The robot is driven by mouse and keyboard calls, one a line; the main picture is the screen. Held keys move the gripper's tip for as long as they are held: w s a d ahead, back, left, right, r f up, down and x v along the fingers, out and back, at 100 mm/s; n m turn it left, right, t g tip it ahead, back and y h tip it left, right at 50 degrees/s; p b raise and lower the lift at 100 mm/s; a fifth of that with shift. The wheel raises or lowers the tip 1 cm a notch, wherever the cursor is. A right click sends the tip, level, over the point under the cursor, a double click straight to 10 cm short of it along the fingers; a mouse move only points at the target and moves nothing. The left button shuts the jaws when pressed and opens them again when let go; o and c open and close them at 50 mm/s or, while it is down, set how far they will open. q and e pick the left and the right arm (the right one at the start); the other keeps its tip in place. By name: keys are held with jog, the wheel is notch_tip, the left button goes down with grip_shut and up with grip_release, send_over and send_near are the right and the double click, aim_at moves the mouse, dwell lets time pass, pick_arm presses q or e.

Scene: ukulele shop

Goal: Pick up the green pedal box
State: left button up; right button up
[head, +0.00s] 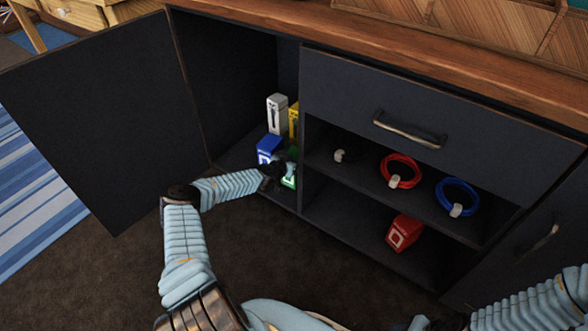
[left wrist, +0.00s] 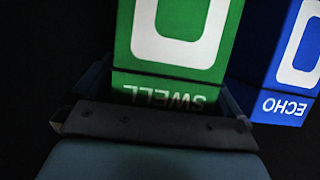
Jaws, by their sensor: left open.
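The green pedal box (head: 289,182), lettered SWELL, stands at the front of the open left cabinet compartment, partly hidden by my left gripper (head: 284,170). In the left wrist view the green box (left wrist: 172,60) fills the space between the two open fingers (left wrist: 155,98), one on each side of its near end. I cannot tell whether either finger touches it. My right arm comes in at the lower right of the head view; its hand is mostly cut off by the bottom edge.
A blue ECHO box (head: 268,148) stands close beside the green one, also in the left wrist view (left wrist: 285,65). White (head: 277,113) and yellow (head: 294,121) boxes are behind. The open door (head: 95,115) is left; shelves with coiled cables and a red box (head: 404,232) are right.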

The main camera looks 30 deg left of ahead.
pick_arm(q)
jog(key=c, duration=1.6)
jog(key=shift+c, duration=0.8)
jog(key=shift+r, duration=0.15)
